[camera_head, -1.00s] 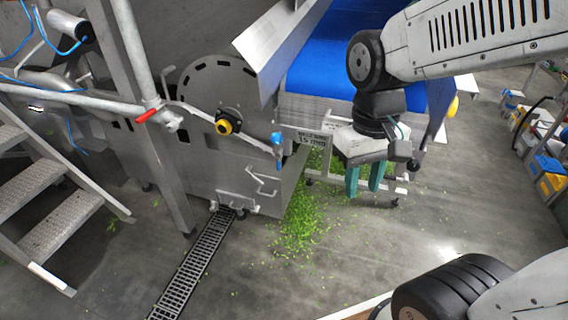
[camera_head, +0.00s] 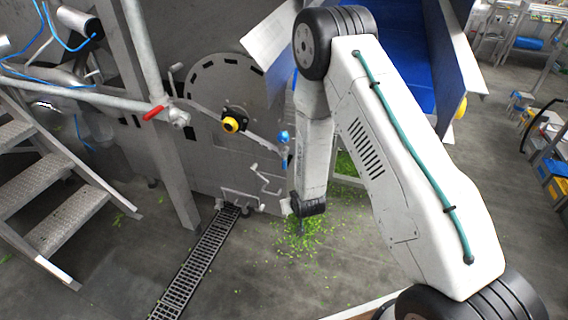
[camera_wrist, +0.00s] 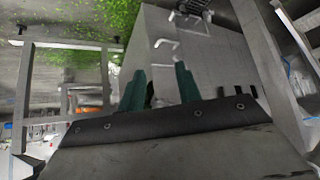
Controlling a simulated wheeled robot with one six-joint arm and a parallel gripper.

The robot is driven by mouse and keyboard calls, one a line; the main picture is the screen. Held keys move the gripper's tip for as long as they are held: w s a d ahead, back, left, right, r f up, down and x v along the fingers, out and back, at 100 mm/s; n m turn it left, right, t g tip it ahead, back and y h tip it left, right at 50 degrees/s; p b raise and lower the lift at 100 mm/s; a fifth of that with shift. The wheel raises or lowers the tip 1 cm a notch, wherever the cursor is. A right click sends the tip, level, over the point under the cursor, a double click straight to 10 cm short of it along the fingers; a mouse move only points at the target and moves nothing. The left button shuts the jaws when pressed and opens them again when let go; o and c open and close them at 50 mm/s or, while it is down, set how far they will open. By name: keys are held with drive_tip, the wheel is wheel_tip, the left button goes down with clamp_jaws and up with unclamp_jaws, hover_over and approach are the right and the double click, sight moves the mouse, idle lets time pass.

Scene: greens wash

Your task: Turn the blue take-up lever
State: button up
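The blue take-up lever (camera_head: 283,137) shows in the head view as a small blue knob on the front of the grey machine, at the right end of a grey bar. It sits just left of my forearm. I cannot make it out in the wrist view. My gripper (camera_wrist: 160,82) shows in the wrist view as two teal fingers, apart with nothing between them. In the head view my arm hides most of the gripper, low and right of the lever. The gripper is not on the lever.
A yellow knob (camera_head: 230,124) sits left of the lever, and a red-handled valve (camera_head: 154,112) farther left. A bent crank handle (camera_head: 266,180) is below. A blue conveyor (camera_head: 408,70) stands behind my arm. Greens (camera_head: 318,238) litter the floor beside a drain grate (camera_head: 196,266).

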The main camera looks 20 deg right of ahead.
drive_tip(key=w+t, duration=0.3)
drive_tip(key=t, duration=0.7)
approach(285, 164)
drive_tip(key=w, duration=1.1)
clamp_jaws()
